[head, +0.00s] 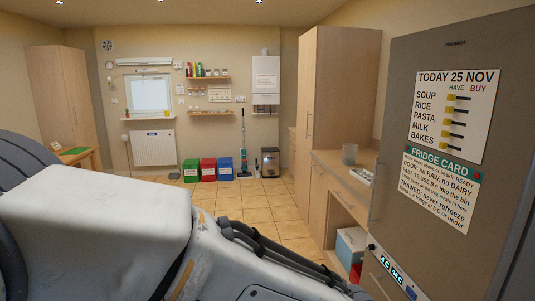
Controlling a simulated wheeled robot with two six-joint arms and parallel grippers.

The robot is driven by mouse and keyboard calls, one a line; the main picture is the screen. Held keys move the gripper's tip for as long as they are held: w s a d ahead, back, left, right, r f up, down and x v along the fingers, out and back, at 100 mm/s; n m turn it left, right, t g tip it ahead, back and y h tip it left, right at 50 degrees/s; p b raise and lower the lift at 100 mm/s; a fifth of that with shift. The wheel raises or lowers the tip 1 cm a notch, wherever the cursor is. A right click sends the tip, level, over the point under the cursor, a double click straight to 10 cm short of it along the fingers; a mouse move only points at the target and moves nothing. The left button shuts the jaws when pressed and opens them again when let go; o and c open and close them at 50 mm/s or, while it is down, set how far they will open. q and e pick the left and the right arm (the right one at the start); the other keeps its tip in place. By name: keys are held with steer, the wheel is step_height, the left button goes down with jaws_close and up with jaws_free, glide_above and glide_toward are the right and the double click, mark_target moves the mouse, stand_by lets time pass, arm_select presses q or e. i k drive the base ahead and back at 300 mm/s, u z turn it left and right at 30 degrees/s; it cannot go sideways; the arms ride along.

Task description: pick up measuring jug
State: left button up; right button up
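A small clear, greyish container (349,153) stands upright on the wooden counter (335,168) at the right, between the tall cupboard and the fridge. It may be the measuring jug, but it is too small to make out a handle or markings. Nothing touches it. A large white and grey arm link of mine fills the lower left and runs toward the bottom right. Neither of my gripper's fingers shows in the head view.
A grey fridge (463,70) with notices stands close at right. A tall wooden cupboard (340,85) rises behind the counter. A pale flat item (361,175) lies on the counter. Green, red and blue bins (208,170) line the back wall. The tiled floor (255,205) between is clear.

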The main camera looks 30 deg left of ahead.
mark_target(349, 149)
steer(key=u, duration=0.7)
steer(key=k, duration=0.45)
steer(key=u, duration=0.85)
steer(key=i, duration=3.7)
steer(key=z, duration=0.6)
steer(key=i, duration=1.4)
steer(key=z, duration=1.55)
steer(key=i, duration=0.9)
steer(key=z, duration=1)
